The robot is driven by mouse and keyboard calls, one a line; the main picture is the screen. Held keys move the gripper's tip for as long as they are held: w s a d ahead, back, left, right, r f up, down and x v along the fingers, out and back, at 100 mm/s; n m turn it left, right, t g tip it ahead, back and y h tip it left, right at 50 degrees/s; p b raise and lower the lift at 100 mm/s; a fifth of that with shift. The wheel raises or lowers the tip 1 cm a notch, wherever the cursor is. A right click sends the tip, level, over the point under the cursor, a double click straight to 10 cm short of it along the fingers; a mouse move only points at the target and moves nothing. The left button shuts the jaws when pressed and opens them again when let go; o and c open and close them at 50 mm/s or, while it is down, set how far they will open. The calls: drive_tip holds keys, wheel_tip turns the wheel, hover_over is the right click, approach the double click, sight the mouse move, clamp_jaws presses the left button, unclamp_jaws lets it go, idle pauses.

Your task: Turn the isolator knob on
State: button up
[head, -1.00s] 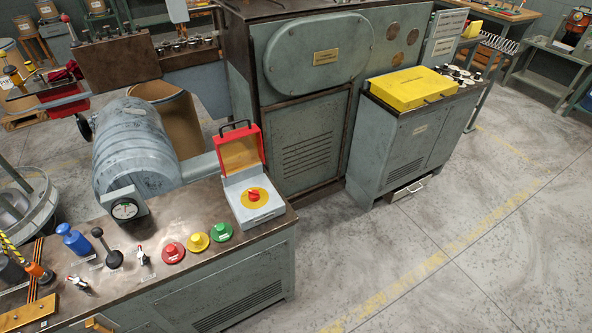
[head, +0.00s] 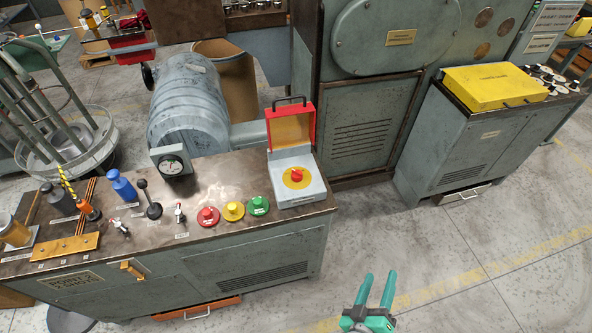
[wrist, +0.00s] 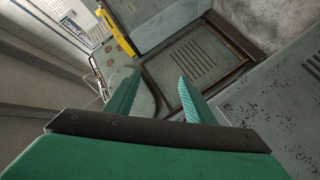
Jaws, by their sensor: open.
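The isolator knob (head: 296,175) is small and red on a yellow round plate (head: 297,184). It sits on a grey box (head: 311,191) at the right end of the bench top, and the box's red-framed lid (head: 292,129) stands open behind it. My gripper (head: 377,287) is green, with two fingers apart and nothing between them. It is in front of the bench, over the floor, to the right of and below the knob in the head view. In the wrist view my fingers (wrist: 155,92) are spread; the knob is not seen there.
Red (head: 208,216), yellow (head: 233,211) and green (head: 258,205) buttons sit left of the box. A black-knobbed lever (head: 150,199) and a gauge (head: 172,165) stand farther left. A grey cabinet with a yellow cover (head: 494,84) stands at right. Open floor lies between.

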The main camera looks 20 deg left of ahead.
drive_tip(key=w+d+r+g+h, duration=0.1)
drive_tip(key=w+d+r+h, duration=0.15)
drive_tip(key=w, duration=0.55)
drive_tip(key=w+d+r+m+g+h, duration=0.1)
drive_tip(key=w+d+r+h, duration=0.1)
drive_tip(key=w+r, duration=0.35)
drive_tip(key=w+d+r+g+h, duration=0.1)
drive_tip(key=w+d+r+h, duration=0.15)
drive_tip(key=w, duration=0.65)
drive_tip(key=n+g+y, duration=0.2)
drive_tip(key=g+y, duration=0.7)
drive_tip(key=g, duration=0.3)
approach(296, 171)
wheel_tip(296, 171, down, 9)
drive_tip(key=shift+d+f, duration=0.15)
drive_tip(key=shift+f, duration=0.05)
drive_tip(key=c, duration=1.1)
